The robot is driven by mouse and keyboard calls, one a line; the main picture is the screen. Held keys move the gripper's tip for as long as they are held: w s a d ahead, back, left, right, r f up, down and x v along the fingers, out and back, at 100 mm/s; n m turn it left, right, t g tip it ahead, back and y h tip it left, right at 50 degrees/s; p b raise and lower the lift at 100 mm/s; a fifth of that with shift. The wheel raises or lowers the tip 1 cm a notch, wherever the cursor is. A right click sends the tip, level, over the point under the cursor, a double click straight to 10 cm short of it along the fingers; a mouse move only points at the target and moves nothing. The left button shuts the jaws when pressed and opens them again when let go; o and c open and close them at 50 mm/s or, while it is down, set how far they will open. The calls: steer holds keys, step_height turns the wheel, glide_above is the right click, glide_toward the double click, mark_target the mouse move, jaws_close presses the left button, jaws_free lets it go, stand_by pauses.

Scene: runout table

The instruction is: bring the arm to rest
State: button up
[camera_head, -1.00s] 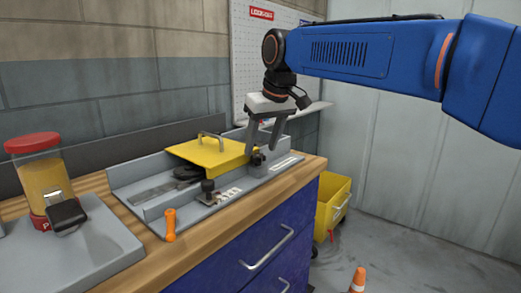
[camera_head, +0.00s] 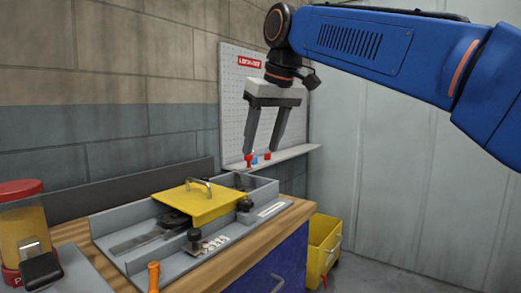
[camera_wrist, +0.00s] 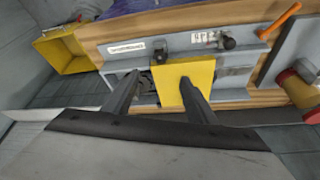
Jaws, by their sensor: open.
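My blue arm (camera_head: 380,45) reaches in from the right in the head view. My gripper (camera_head: 264,150) hangs from its end with the fingers pointing down, open and empty. It is in the air above the table's far end, in front of the pegboard shelf. In the wrist view the two dark fingers (camera_wrist: 157,82) are spread, with the yellow cover (camera_wrist: 184,80) of the grey fixture beyond them. In the head view this yellow cover (camera_head: 200,203) with its handle lies on the grey fixture (camera_head: 120,235), apart from my gripper.
The wooden table (camera_head: 270,240) has a blue drawer front. A red-lidded jar (camera_head: 22,235) stands at the left, and an orange-handled tool (camera_head: 153,275) lies in front. A pegboard (camera_head: 240,100) with a small shelf (camera_head: 295,153) is behind. A yellow bin (camera_head: 322,248) stands on the floor at right.

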steer(key=s+d+f+m+h, duration=0.1)
steer(key=s+d+f+m, duration=0.1)
steer(key=s+d+f, duration=0.5)
steer(key=s+d+f+m, duration=0.1)
steer(key=s+d+f, duration=0.3)
steer(key=d+f, duration=0.5)
steer(key=s+d+f+m+h, duration=0.1)
steer(key=s+d+f+m, duration=0.1)
steer(key=s+d+f, duration=0.6)
steer(key=s+d+f+m, duration=0.1)
steer(key=s+f, duration=0.2)
steer(key=f, duration=0.4)
steer(key=s+d+f+t, duration=0.1)
steer(key=s+d+f, duration=0.1)
steer(key=f, duration=0.6)
steer(key=shift+s+f+m+h, duration=0.15)
steer(key=shift+s+m+h, duration=0.15)
steer(key=shift+s+m, duration=0.15)
